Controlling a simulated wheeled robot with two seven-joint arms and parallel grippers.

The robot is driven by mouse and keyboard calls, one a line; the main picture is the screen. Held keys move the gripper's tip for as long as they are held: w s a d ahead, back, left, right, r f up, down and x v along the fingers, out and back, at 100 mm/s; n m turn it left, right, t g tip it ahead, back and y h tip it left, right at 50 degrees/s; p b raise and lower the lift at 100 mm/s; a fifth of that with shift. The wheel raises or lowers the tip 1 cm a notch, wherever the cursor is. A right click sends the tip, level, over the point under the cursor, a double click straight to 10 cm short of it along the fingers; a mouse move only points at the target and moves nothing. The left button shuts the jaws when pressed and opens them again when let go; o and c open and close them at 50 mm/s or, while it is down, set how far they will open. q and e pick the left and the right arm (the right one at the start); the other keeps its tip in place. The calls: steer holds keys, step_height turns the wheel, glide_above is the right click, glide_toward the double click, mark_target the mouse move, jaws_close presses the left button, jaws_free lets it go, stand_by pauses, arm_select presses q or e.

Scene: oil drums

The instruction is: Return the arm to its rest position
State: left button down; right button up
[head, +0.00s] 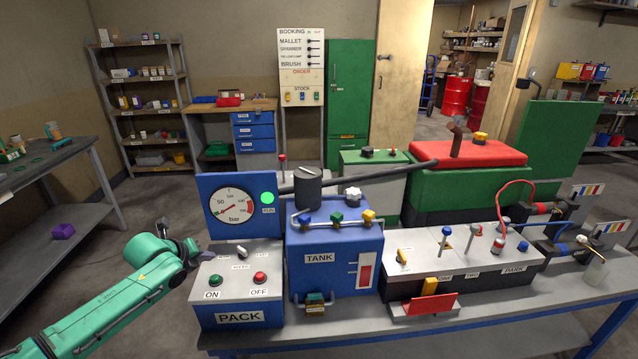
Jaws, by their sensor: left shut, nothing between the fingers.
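My left arm, green, comes in from the lower left. Its left gripper (197,252) is at the left side of the grey and blue PACK box (240,319), beside the box's upper left corner. The fingers look shut and empty. Whether they touch the box I cannot tell. The box top has a green ON button (214,281), a red OFF button (260,278) and a small lever (242,253). Behind it stands a blue panel with a round bar gauge (231,208) and a lit green RUN lamp (267,198). My right gripper is not in view.
A blue TANK box (335,270) and a grey lever panel marked PARK (460,262) stand to the right on the bench (500,305). A green and red machine (468,185) is behind. A grey side table (50,165) is at left. Open floor lies between.

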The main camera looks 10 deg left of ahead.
arm_select(q)
steer(key=s+d+f+n+g+h, duration=0.1)
steer(key=s+d+f+n+g, duration=0.1)
steer(key=s+d+f+n, duration=0.6)
steer(key=s+d+f+n+g+h, duration=0.1)
steer(key=s+d+f+n, duration=0.2)
steer(key=d, duration=0.9)
steer(key=s+d+r+n+g+y, duration=0.1)
steer(key=s+r+n+g, duration=0.1)
steer(key=s+n, duration=1.2)
steer(key=s+f+g, duration=0.1)
steer(key=s+f, duration=0.1)
steer(key=f, duration=1)
steer(key=s+f+g, duration=0.1)
steer(key=s+f, duration=0.1)
steer(key=f, duration=1.1)
steer(key=s+a+f+g, duration=0.1)
steer(key=s+a+f, duration=0.2)
steer(key=s+f, duration=1)
steer(key=s, duration=0.3)
steer(key=shift+s+f+m+y+b, duration=0.2)
steer(key=shift+f+m+y+b, duration=0.1)
steer(key=shift+f+y+b, duration=0.1)
